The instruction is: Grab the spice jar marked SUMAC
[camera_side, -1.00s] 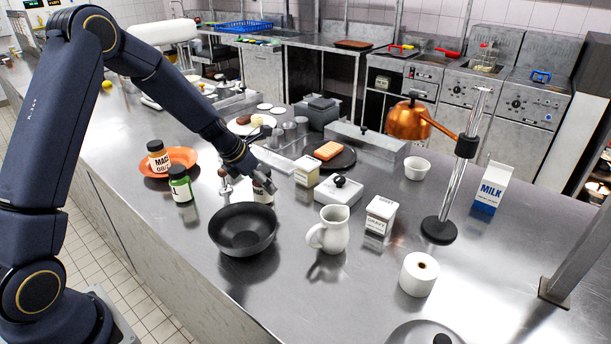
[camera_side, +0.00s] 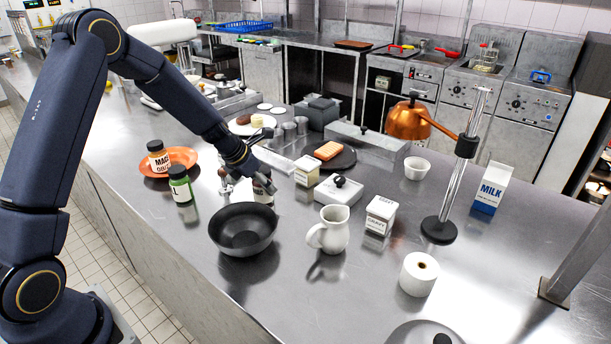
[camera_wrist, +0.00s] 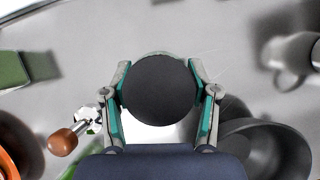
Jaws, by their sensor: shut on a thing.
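My gripper (camera_wrist: 160,68) is shut on a jar with a round dark lid (camera_wrist: 160,98); its fingers press on either side of the lid in the wrist view. In the side view my gripper (camera_side: 250,172) is over this jar (camera_side: 263,197), which stands on or just above the steel counter behind the black bowl. Its label is mostly hidden, so I cannot read the name. An orange-bodied jar (camera_side: 158,160), with a label starting MAC, stands on an orange plate. A green jar (camera_side: 181,187) with a partly visible label stands left of my gripper.
The black bowl (camera_side: 243,240) is close in front of the held jar. A metal tool with a brown knob (camera_wrist: 62,141) is just beside it. A white pitcher (camera_side: 333,232), cartons and a lidded white box (camera_side: 338,192) stand to the right. Counter at the front left is clear.

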